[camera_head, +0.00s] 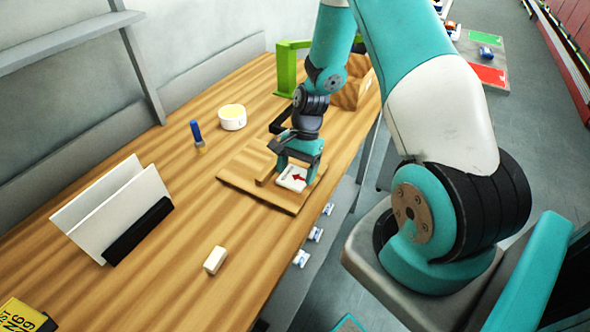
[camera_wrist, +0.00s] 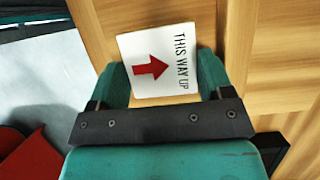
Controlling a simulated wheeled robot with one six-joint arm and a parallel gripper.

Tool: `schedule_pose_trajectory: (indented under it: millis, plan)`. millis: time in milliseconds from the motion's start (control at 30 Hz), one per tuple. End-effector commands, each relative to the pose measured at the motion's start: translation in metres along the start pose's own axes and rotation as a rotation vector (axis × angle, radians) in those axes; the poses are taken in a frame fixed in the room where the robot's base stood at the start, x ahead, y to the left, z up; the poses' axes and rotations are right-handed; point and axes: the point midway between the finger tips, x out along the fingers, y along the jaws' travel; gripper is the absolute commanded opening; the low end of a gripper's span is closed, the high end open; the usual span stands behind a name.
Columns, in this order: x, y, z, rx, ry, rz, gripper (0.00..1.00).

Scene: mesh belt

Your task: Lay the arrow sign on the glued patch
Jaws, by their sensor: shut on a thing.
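The arrow sign (camera_head: 292,178) is a small white square with a red arrow. In the wrist view the sign (camera_wrist: 160,62) reads "THIS WAY UP" and sits between the two teal fingers. My gripper (camera_head: 298,166) is shut on the sign over the wooden board (camera_head: 245,186) on the bench. In the wrist view my gripper (camera_wrist: 163,82) holds it by its two side edges. I cannot tell whether the sign touches the board or is just above it. No glued patch shows clearly; the sign and fingers may hide it.
A white block (camera_head: 215,260) and a rack with white panels (camera_head: 115,215) are on the left. A green frame (camera_head: 288,70) stands farther back.

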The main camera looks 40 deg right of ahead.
Motion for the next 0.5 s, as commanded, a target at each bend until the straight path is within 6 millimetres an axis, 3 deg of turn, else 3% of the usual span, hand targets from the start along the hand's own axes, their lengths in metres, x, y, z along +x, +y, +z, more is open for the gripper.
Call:
schedule_pose_trajectory:
  millis: [467,500]
  plan:
    - [0.015,0.001,-0.006,0.002,0.001,0.002,0.51]
    - [0.015,0.001,-0.006,0.002,0.001,0.003,0.78]
